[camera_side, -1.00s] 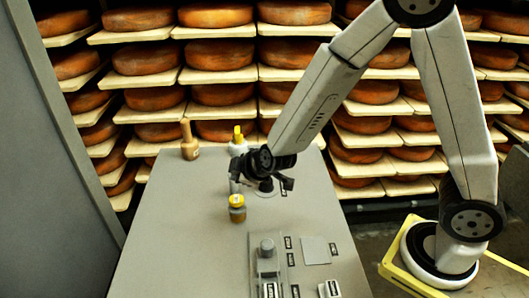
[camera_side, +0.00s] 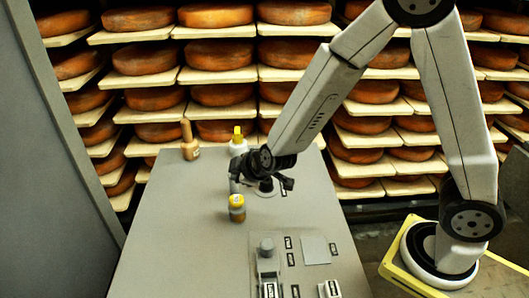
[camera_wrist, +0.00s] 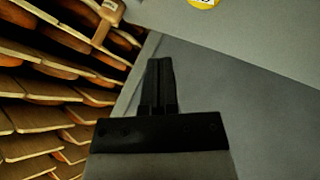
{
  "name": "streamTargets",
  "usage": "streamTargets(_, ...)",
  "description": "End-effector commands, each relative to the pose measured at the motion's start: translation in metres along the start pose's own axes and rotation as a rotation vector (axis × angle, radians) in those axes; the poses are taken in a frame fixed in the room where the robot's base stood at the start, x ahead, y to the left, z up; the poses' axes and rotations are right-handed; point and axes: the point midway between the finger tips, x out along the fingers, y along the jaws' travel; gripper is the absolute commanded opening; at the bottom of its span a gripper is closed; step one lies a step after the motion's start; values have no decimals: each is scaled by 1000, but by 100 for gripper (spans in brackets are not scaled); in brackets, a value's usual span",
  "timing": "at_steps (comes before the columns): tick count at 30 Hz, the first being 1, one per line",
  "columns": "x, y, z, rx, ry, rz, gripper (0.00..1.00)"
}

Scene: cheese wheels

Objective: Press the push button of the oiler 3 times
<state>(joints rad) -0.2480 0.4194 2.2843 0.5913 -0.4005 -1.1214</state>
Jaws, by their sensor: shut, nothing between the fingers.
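A white bottle with a yellow top (camera_side: 238,141), which looks like the oiler, stands on the grey table in the side view. The black end of my arm hides part of it, and I cannot make out its push button. My gripper (camera_side: 235,175) is low over the table, in front of part of the bottle in the side view; I cannot tell whether they touch. In the wrist view my gripper's fingers (camera_wrist: 160,65) are together, with nothing seen between them. The bottle cannot be made out there.
A small jar with a yellow lid (camera_side: 237,208) stands nearer the camera; its lid (camera_wrist: 203,3) shows at the wrist view's top edge. A wooden-handled tool (camera_side: 189,142) stands at the back left. A control panel (camera_side: 267,262) lies in front. Cheese shelves (camera_side: 215,76) line the back.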

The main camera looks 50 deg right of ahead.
Motion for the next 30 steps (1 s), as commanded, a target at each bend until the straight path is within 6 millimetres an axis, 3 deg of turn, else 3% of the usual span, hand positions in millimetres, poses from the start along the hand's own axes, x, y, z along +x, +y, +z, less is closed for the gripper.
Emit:
streamTargets(16, -2, 2, -2, 0, 0, 1, 0)
streamTargets(30, -26, 19, -20, 0, 1, 1, 0)
